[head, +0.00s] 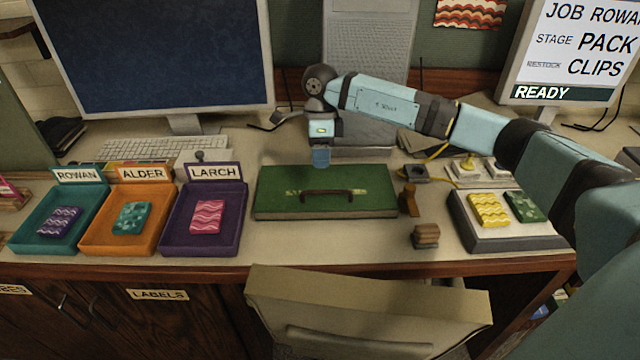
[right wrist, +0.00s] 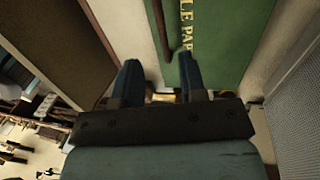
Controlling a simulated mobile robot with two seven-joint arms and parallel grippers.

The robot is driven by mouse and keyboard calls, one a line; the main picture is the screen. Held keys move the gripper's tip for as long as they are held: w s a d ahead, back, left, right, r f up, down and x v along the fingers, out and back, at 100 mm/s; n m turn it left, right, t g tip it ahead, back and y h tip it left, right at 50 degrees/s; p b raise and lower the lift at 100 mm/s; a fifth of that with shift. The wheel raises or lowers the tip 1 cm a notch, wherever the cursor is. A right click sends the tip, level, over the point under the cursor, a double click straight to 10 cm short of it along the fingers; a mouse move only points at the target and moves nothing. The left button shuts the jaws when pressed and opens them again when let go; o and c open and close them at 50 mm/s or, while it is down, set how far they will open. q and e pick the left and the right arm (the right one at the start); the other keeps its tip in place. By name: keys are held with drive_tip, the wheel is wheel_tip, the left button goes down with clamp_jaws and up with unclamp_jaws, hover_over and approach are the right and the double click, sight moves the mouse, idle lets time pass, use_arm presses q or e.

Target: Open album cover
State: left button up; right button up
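The closed album (head: 275,190) lies flat in the middle of the desk, its green cover carrying gold lettering and a dark brown handle (head: 327,192). My right gripper (head: 320,160) points down over the back part of the cover, behind the handle. In the right wrist view, the fingers of the gripper (right wrist: 160,78) are open and apart, with nothing held. The green cover (right wrist: 225,40) and the handle (right wrist: 159,25) show beyond the fingertips; contact is not seen. My left gripper is not in view.
Trays marked Rowan (head: 28,244), Alder (head: 92,245) and Larch (head: 178,245) stand at the left with patterned pieces. A grey stand (head: 505,238) with yellow and green pieces is at the right. Small brown blocks (head: 426,236) sit near the album. A chair back (head: 365,300) stands in front.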

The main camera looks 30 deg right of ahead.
hover_over(321, 185)
drive_tip(key=s+a, duration=0.3)
drive_tip(key=s, duration=0.2)
wheel_tip(321, 185, down, 8)
drive_tip(key=shift+w+a+f, duration=0.1)
drive_tip(key=shift+w, duration=0.05)
drive_tip(key=shift+c, duration=0.2)
clamp_jaws()
